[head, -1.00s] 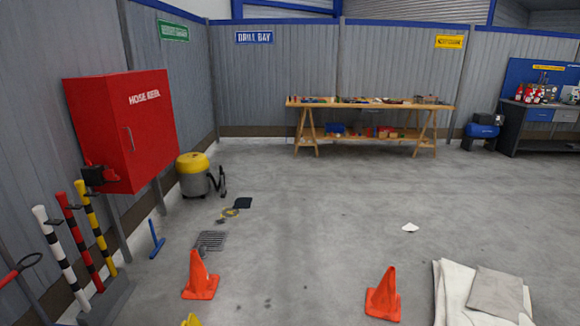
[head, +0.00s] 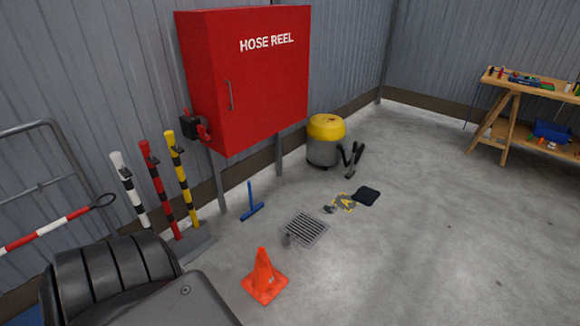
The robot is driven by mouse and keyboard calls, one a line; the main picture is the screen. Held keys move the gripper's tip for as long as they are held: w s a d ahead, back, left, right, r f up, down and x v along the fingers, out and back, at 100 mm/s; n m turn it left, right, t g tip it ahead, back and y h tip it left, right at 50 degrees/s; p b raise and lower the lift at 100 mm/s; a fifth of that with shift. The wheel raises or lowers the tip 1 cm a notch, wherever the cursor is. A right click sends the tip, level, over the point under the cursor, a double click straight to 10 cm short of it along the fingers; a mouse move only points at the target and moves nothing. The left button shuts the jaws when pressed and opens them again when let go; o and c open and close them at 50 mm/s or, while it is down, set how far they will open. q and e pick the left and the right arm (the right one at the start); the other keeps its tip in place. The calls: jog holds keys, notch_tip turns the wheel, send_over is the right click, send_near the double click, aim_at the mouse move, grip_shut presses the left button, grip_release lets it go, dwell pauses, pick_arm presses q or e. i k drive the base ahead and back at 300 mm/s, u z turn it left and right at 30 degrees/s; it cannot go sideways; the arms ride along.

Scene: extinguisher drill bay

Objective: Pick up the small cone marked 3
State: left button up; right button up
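An orange cone (head: 264,277) stands upright on the concrete floor at the bottom middle of the head view, in front of the drain grate. A small dark mark shows low on its right side, but I cannot read a number there. No other cone is in view. Neither of my grippers is in view. A dark ridged part, which looks like part of my own arm, fills the lower left.
A red hose reel cabinet (head: 245,75) stands along the left wall. Striped posts (head: 184,180), a blue squeegee (head: 251,203), a drain grate (head: 305,229) and a yellow-grey vacuum (head: 324,141) are nearby. A wooden workbench (head: 508,120) stands at right. The right floor is mostly clear.

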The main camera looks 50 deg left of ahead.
aim_at(266, 282)
jog(key=i, duration=2.1)
jog(key=u, duration=1.95)
